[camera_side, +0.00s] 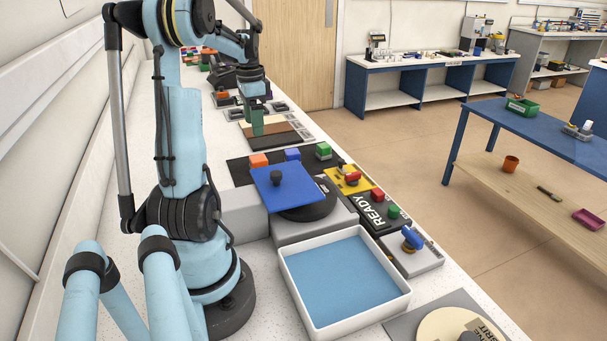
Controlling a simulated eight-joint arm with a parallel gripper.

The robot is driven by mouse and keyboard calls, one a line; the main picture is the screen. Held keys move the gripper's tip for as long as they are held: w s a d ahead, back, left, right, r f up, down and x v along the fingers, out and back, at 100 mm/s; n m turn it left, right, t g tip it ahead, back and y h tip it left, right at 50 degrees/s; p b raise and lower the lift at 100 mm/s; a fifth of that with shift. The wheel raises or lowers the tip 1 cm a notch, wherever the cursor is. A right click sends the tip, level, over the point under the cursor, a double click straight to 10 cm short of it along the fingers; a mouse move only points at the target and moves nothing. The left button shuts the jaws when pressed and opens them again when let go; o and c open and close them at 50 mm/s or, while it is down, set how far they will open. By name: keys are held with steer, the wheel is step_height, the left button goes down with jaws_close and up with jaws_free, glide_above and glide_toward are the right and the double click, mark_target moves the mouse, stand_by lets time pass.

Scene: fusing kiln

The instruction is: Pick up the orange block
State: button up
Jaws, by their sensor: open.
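An orange block (258,160) sits at the left end of a dark mat (238,174), partly hidden behind a tilted blue plate. A blue block (292,154) and a green block (323,150) stand to its right on the same mat. My gripper (257,128) is open, with dark green parts at its end, above a board of brown and cream strips (285,134). It is farther back than the orange block and apart from it. Its fingertips are small in view. Another small orange piece (222,95) lies farther back on the bench.
A white tray with a blue floor (338,280) is in the foreground. A yellow panel (350,180), a black READY panel (378,212) and a blue-handled switch (412,240) line the right edge.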

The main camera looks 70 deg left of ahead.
mark_target(258, 158)
step_height(258, 158, down, 12)
steer(key=shift+w+d+r, duration=0.1)
steer(key=shift+w, duration=0.05)
stand_by(0.6)
steer(key=shift+c, duration=0.2)
steer(key=c, duration=1.2)
steer(key=shift+o, duration=0.2)
step_height(258, 158, up, 4)
steer(key=shift+d+r, duration=0.1)
steer(key=shift+r, duration=0.1)
steer(key=w+d+r, duration=0.6)
steer(key=d, duration=0.3)
steer(key=shift+d+r, duration=0.25)
steer(key=shift+d, duration=0.1)
steer(key=shift+w, duration=0.1)
